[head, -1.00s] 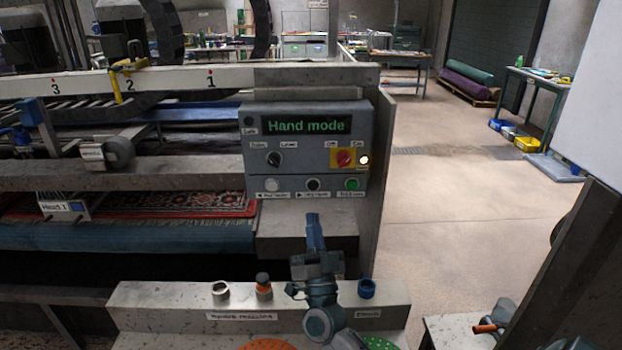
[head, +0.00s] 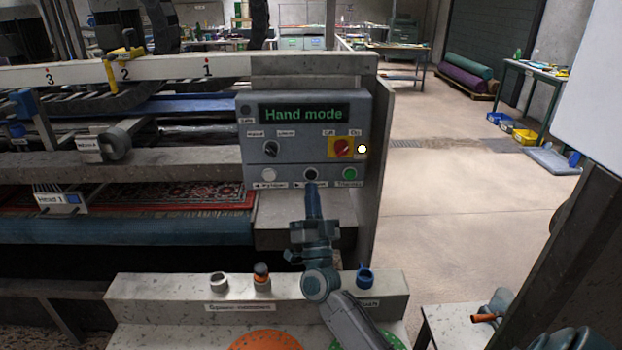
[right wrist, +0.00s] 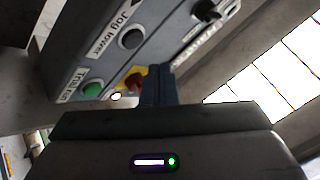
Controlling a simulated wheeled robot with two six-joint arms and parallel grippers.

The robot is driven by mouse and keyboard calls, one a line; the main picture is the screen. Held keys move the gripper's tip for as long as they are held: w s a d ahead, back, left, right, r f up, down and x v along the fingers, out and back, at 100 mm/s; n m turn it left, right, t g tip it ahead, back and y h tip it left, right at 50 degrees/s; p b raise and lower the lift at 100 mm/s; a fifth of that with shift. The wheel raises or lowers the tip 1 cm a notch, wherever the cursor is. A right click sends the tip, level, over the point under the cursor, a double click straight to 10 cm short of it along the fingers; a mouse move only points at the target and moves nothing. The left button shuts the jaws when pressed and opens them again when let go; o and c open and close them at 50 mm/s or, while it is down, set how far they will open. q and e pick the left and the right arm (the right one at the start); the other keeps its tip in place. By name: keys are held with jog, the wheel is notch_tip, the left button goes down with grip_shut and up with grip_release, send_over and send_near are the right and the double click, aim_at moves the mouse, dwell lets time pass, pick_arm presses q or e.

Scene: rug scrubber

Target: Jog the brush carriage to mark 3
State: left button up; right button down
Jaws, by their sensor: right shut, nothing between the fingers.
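The grey control panel (head: 290,155) reads "Hand mode" and has a white button (head: 268,174), a black button (head: 310,174) and a green button (head: 350,174) along its bottom. The black button (right wrist: 132,38) has a "Jog lower" label in the right wrist view. My right gripper (head: 312,187) is shut and empty, fingers pointing up, its tip just below the black button and over its label; I cannot tell whether it touches the panel. The yellow pointer (head: 123,60) is at mark 2 on the white scale beam (head: 170,74); mark 3 (head: 49,77) is left of it. My left gripper is out of view.
A selector knob (head: 271,149) and a red switch on a yellow plate (head: 341,148) sit above the buttons, beside a lit lamp (head: 362,149). A grey ledge (head: 150,293) with fittings stands in front.

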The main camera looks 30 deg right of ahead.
aim_at(311, 175)
jog(key=shift+w+d, duration=0.3)
jog(key=shift+w, duration=0.2)
jog(key=shift+w+d, duration=0.3)
jog(key=shift+w, duration=0.2)
jog(key=shift+w+r, duration=0.1)
dwell(1.3)
jog(key=shift+w+d, duration=0.2)
jog(key=shift+w, duration=0.05)
jog(key=shift+w+d, duration=0.2)
jog(key=shift+w, duration=0.1)
dwell(0.7)
jog(key=shift+s+a, duration=0.1)
dwell(2.2)
jog(key=shift+s+a+p, duration=0.35)
jog(key=shift+s, duration=0.25)
